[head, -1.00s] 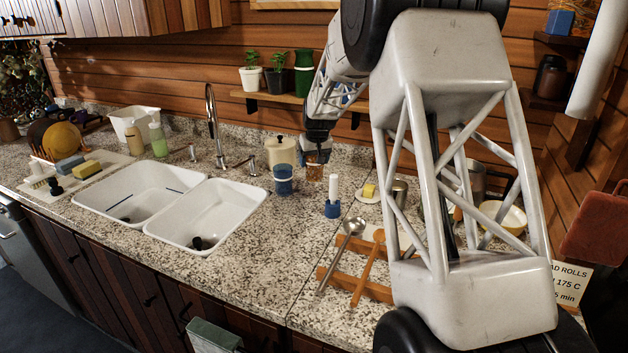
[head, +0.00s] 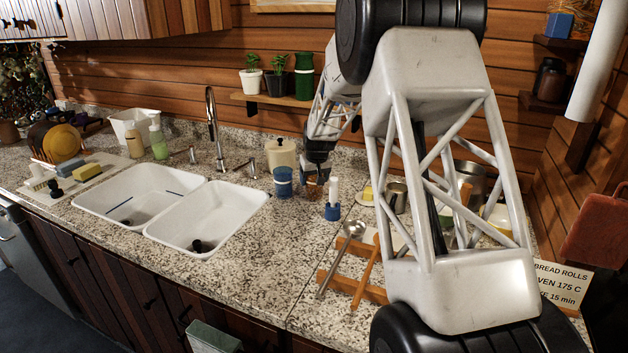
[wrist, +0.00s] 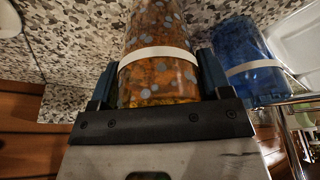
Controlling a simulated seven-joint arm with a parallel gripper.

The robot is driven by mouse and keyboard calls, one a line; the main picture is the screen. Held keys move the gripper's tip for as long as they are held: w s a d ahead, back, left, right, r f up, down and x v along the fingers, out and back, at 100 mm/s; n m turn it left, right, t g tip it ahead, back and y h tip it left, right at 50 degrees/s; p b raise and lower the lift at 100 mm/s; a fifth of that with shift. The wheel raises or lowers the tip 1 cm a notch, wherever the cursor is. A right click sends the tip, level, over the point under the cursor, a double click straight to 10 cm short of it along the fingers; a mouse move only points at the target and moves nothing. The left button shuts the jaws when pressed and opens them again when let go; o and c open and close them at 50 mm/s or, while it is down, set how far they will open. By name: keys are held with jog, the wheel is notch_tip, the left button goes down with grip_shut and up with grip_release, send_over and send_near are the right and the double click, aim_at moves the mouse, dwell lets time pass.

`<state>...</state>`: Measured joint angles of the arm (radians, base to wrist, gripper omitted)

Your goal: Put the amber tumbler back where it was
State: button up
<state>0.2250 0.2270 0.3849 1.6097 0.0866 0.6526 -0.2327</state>
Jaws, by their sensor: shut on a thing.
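The amber tumbler (wrist: 160,75) has grey spots and a pale band, and it fills the middle of the wrist view. My gripper (wrist: 158,88) is shut on it, with a dark blue finger on each side. In the head view my gripper (head: 317,172) is at the back of the counter, and a small part of the amber tumbler (head: 312,182) shows below it. I cannot tell whether its base touches the counter. A blue tumbler (head: 283,183) stands just left of it; it also has a pale band in the wrist view (wrist: 248,68).
A cream lidded canister (head: 281,152) stands behind the blue tumbler. A white-and-blue upright item (head: 333,200) is close on the right, in front. The white double sink (head: 215,218) is to the left. A shelf with plants (head: 283,100) is above. Open granite lies in front.

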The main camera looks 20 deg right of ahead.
jog(key=shift+f, duration=0.25)
jog(key=shift+f, duration=0.15)
jog(key=o, duration=1.8)
jog(key=v, duration=1.2)
